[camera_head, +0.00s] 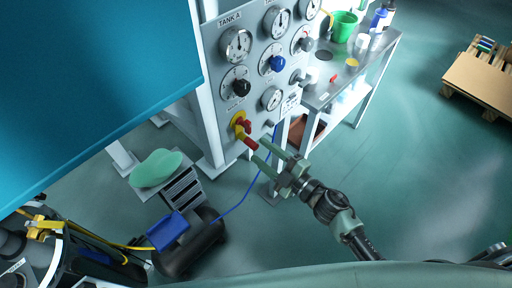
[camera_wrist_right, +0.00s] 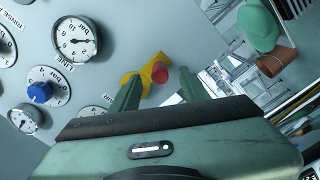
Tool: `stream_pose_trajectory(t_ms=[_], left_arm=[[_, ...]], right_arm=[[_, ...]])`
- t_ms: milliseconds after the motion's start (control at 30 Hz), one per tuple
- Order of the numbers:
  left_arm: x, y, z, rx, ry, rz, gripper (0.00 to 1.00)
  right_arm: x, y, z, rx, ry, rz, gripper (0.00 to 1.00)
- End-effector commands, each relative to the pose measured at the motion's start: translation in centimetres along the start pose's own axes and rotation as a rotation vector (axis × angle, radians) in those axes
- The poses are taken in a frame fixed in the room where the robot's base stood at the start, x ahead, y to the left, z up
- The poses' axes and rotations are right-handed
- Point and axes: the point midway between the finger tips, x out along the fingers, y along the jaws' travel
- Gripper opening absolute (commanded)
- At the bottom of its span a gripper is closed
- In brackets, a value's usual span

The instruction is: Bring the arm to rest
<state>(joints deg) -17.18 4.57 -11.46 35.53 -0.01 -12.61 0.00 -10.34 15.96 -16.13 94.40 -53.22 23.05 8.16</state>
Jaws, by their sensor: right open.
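My right gripper (camera_head: 260,151) is open, its two green-grey fingers pointing at the panel fixture (camera_head: 214,92). Just ahead of the fingertips is a red-handled valve (camera_head: 245,137) on a yellow base, low on the panel. In the right wrist view the gripper (camera_wrist_right: 160,87) shows its fingers spread, with the red handle end (camera_wrist_right: 160,74) seen between and beyond them. Nothing is held. I cannot tell whether a finger touches the handle. My left gripper is not in view.
The panel carries several gauges (camera_head: 236,44) and knobs (camera_head: 278,63). A compressor (camera_head: 190,250) with a blue hose is at lower left. A pallet (camera_head: 480,80) lies at far right.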

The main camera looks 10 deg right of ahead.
Motion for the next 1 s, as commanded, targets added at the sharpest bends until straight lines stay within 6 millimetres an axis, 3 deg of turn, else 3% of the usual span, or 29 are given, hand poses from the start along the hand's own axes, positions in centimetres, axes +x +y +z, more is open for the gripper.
stream_pose_trajectory(t_ms=[100, 233, 500, 633, 767, 900, 1000], left_arm=[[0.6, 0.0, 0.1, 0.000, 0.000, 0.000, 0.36], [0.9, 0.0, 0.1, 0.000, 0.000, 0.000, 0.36], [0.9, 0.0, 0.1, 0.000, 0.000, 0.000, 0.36], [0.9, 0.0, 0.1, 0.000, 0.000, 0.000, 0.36], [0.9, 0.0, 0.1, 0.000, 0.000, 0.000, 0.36], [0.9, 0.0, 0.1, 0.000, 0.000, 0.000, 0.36], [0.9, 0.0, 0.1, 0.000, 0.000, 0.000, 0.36]], right_arm=[[-2.2, -0.3, 0.1, -0.001, 0.000, -0.003, 0.45], [-3.6, -0.2, 0.1, 0.000, 0.000, -0.002, 0.45], [-4.3, -0.1, 0.1, 0.002, -0.001, -0.001, 0.45], [-4.7, -1.5, 2.3, 0.054, -0.065, -0.006, 0.45], [-6.4, -5.9, 8.0, 0.196, -0.238, -0.024, 0.45], [-10.6, -13.2, 14.7, 0.388, -0.491, -0.060, 0.45], [-14.6, -18.9, 18.1, 0.517, -0.668, -0.093, 0.45]])
